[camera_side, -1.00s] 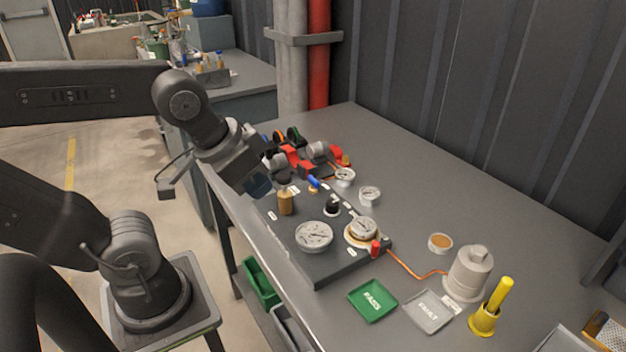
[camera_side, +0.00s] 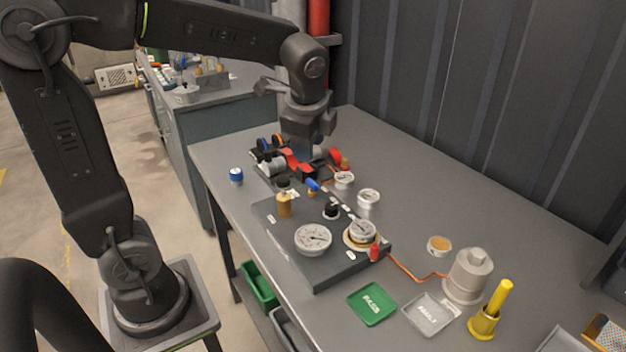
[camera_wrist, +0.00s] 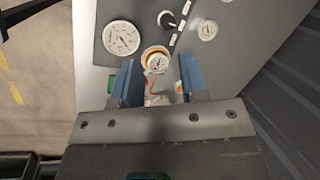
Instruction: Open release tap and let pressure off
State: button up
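A dark panel (camera_side: 322,268) on the grey bench carries a large white dial gauge (camera_side: 313,239), a smaller gauge (camera_side: 361,232) on a brass-coloured ring, a black knob (camera_side: 332,210), a brass cylinder (camera_side: 284,205) and a small blue lever (camera_side: 313,185). A red fitting (camera_side: 375,252) sits at its right corner. I cannot tell for sure which part is the release tap. My gripper is above the back of the panel in the side view, its fingertips unclear there. In the wrist view my gripper (camera_wrist: 159,66) has two blue fingers wide apart, with nothing between them.
Red and black fittings (camera_side: 296,162) lie behind the panel. A blue-topped pot (camera_side: 236,176) stands at the left edge. A copper-coloured line (camera_side: 405,270) runs to a grey vessel (camera_side: 468,275). Green PASS (camera_side: 372,303) and grey FAULT (camera_side: 428,315) trays lie in front, beside a yellow tool (camera_side: 492,308).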

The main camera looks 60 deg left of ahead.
aim_at(312, 181)
jog(key=w+a+f+m+g+y, duration=0.1)
jog(key=w+a+f+m+g, duration=0.1)
jog(key=w+a+f+m, duration=0.45)
jog(key=x, duration=0.7)
jog(key=w+x, duration=0.1)
jog(key=x, duration=0.3)
jog(key=shift+f, duration=0.15)
grip_shut()
